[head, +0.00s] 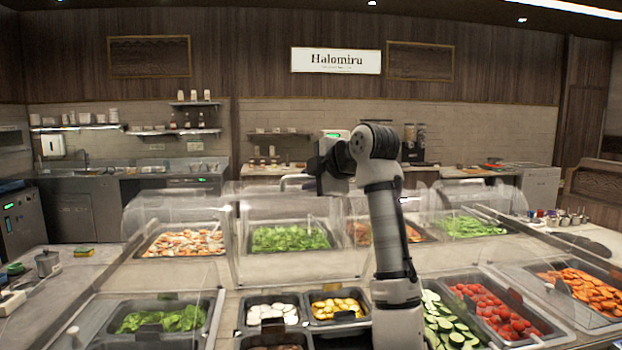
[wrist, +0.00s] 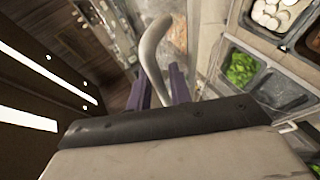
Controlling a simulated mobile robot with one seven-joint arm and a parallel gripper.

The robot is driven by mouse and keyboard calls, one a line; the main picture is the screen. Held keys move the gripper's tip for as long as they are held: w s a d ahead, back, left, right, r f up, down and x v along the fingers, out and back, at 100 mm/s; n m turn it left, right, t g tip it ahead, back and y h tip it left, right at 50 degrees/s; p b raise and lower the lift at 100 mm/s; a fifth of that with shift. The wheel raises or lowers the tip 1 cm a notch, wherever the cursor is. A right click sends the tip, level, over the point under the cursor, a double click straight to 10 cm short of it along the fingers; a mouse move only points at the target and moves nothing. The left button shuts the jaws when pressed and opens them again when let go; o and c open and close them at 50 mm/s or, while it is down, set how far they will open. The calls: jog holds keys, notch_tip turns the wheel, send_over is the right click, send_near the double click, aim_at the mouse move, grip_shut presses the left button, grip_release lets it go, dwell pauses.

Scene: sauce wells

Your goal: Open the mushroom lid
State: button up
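My gripper (head: 328,172) is raised above the middle of the counter in the head view. Its purple fingers (wrist: 157,90) show in the wrist view, one on each side of a pale curved handle (wrist: 152,45). I cannot tell whether they press on it. The handle also shows beside the gripper in the head view (head: 295,181). A clear lid panel (head: 300,270) appears to stand upright behind the front middle wells. Pale slices, probably mushrooms (head: 272,311), lie in a front well without a visible cover; they also show in the wrist view (wrist: 275,14).
Wells of yellow slices (head: 337,307), cucumber (head: 448,320), tomatoes (head: 500,312) and carrots (head: 585,288) are nearby. Lettuce (head: 160,319) sits under a clear cover at front left. More clear covers (head: 180,210) line the back row. The air above the gripper is free.

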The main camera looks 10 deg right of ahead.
jog(key=b+v, duration=0.4)
jog(key=v, duration=0.9)
jog(key=shift+s+d, duration=0.2)
jog(key=shift+s, duration=0.1)
